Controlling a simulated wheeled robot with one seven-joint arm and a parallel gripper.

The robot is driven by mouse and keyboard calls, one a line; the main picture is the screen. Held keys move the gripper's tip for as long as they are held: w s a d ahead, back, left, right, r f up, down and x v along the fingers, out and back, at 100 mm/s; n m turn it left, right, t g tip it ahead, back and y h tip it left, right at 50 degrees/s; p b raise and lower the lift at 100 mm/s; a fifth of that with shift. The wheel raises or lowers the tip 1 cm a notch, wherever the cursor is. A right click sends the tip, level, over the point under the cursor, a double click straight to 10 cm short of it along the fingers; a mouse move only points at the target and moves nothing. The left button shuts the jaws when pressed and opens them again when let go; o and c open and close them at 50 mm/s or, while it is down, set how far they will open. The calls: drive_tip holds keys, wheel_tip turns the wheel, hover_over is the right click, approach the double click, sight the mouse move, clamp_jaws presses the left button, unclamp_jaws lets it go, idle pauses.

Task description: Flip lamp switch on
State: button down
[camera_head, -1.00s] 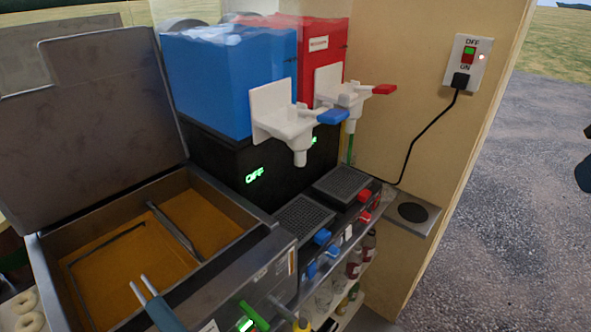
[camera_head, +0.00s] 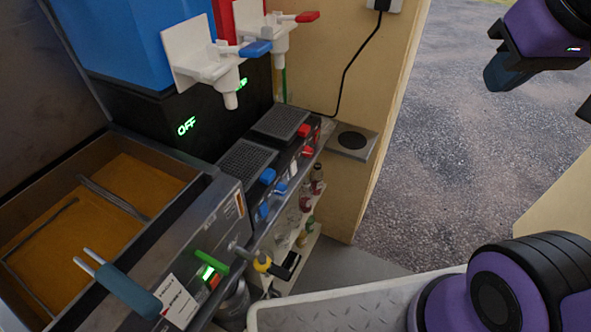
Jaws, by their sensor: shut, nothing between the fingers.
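I cannot identify the lamp or say which switch belongs to it. The white wall switch plate (camera_head: 396,5) is at the top edge; only its bottom and a black plug (camera_head: 379,4) show, and its rocker is out of frame. A green and red switch (camera_head: 209,274) sits on the fryer's front, its green part lit. My gripper (camera_head: 498,76) is at the upper right, its dark fingers shut and empty. It is right of the wall plate, apart from it and from the fryer switch.
The open fryer (camera_head: 212,197) with orange oil stands at the left. The blue drink tank (camera_head: 112,40), white taps and black drip trays (camera_head: 281,122) stand behind it. A power cord (camera_head: 351,62) runs down the wall. A shelf of bottles is below. Gravel ground (camera_head: 450,150) lies right.

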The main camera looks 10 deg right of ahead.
sight(294, 169)
drive_tip(key=w+f+m+g, duration=0.1)
drive_tip(key=w+f+m, duration=0.1)
drive_tip(key=w+f, duration=1.5)
drive_tip(key=w+a+f+m+y, duration=0.2)
drive_tip(key=a+f, duration=0.3)
drive_tip(key=f, duration=0.4)
drive_tip(key=w+a+f+m+t+y, duration=0.1)
drive_tip(key=w+a+f+m+y, duration=0.1)
drive_tip(key=a+f+y, duration=0.3)
drive_tip(key=shift+w+a+f+m, duration=0.2)
drive_tip(key=shift+f+m, duration=0.4)
drive_tip(key=shift+f, duration=1.65)
drive_tip(key=shift+w+a+r+x, duration=0.15)
drive_tip(key=shift+a+r+x, duration=0.15)
drive_tip(key=shift+x, duration=1.85)
drive_tip(key=shift+w+a+r+x, duration=0.15)
drive_tip(key=shift+a+r+x, duration=0.1)
drive_tip(key=shift+x, duration=1.95)
drive_tip(key=shift+w+a+r+x, duration=0.15)
drive_tip(key=shift+a+r+x, duration=0.15)
drive_tip(key=shift+x, duration=1.85)
